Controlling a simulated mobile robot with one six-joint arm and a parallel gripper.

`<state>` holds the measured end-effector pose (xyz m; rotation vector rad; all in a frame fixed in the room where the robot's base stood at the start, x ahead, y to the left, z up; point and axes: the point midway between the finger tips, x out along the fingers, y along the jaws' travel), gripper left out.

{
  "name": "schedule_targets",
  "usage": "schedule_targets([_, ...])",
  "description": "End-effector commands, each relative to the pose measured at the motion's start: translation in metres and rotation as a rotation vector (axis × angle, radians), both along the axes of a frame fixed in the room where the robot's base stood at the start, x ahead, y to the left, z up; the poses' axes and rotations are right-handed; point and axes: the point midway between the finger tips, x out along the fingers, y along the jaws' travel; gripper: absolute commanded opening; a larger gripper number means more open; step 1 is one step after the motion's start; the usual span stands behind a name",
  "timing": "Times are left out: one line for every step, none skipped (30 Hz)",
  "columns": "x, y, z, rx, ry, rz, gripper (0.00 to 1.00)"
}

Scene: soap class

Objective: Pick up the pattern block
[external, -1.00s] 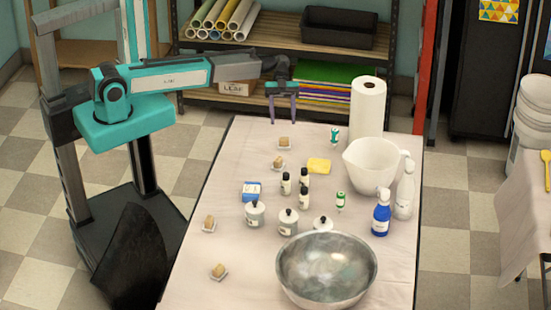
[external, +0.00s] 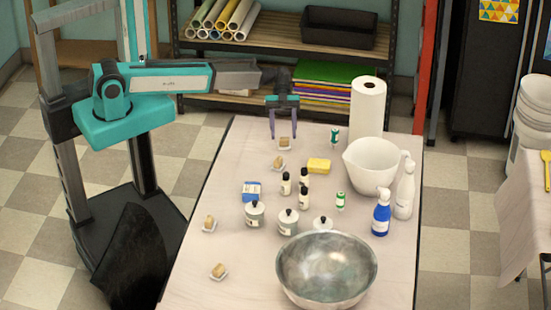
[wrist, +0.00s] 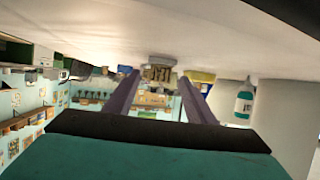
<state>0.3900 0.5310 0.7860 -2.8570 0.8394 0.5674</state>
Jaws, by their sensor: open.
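A small tan block (external: 285,142) sits on a little white dish near the far edge of the table. In the wrist view a brownish block with ridged marks (wrist: 158,72) shows on its dish between my two fingers; it looks like the same one. Several similar tan blocks sit on dishes down the left side, such as one block (external: 278,162) just nearer; which one is the pattern block is not certain. My gripper (external: 283,135) is open and empty, pointing down, its fingertips beside or just behind the far block. Contact cannot be told.
A yellow sponge (external: 318,166), a small green-and-white bottle (external: 335,135), a paper towel roll (external: 365,117) and a white pitcher (external: 371,166) stand to the right. Dark-capped bottles, jars and a metal bowl (external: 326,285) are nearer.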

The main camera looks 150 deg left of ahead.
Motion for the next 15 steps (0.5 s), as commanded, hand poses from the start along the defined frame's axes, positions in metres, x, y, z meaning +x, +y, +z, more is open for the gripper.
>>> schedule_targets([0.004,-0.004,0.001,-0.002,0.0,-0.001,0.5])
schedule_targets([0.007,-0.005,0.0,-0.001,0.001,-0.001,0.5])
schedule_targets([0.011,-0.007,-0.002,-0.002,0.0,-0.001,0.5])
schedule_targets([0.014,-0.009,-0.003,-0.002,0.0,-0.001,0.5])
schedule_targets([0.017,-0.011,-0.003,-0.002,0.0,-0.001,0.5])
schedule_targets([0.021,-0.014,-0.006,-0.001,0.001,-0.001,0.5])
schedule_targets([0.024,-0.015,-0.008,-0.001,0.001,-0.001,0.5])
schedule_targets([0.026,-0.017,-0.009,-0.001,0.001,-0.001,0.5])
schedule_targets([0.029,-0.019,-0.011,-0.002,0.001,0.0,0.5])
schedule_targets([0.03,-0.02,-0.012,-0.002,0.001,0.0,0.5])
schedule_targets([0.032,-0.02,-0.013,-0.002,0.001,0.0,0.5])
schedule_targets([0.033,-0.021,-0.014,-0.001,0.0,0.0,0.5])
schedule_targets([0.034,-0.022,-0.014,-0.001,0.0,0.0,0.5])
schedule_targets([0.035,-0.022,-0.015,-0.001,0.0,0.0,0.5])
schedule_targets([0.035,-0.022,-0.015,0.0,0.001,0.001,0.5])
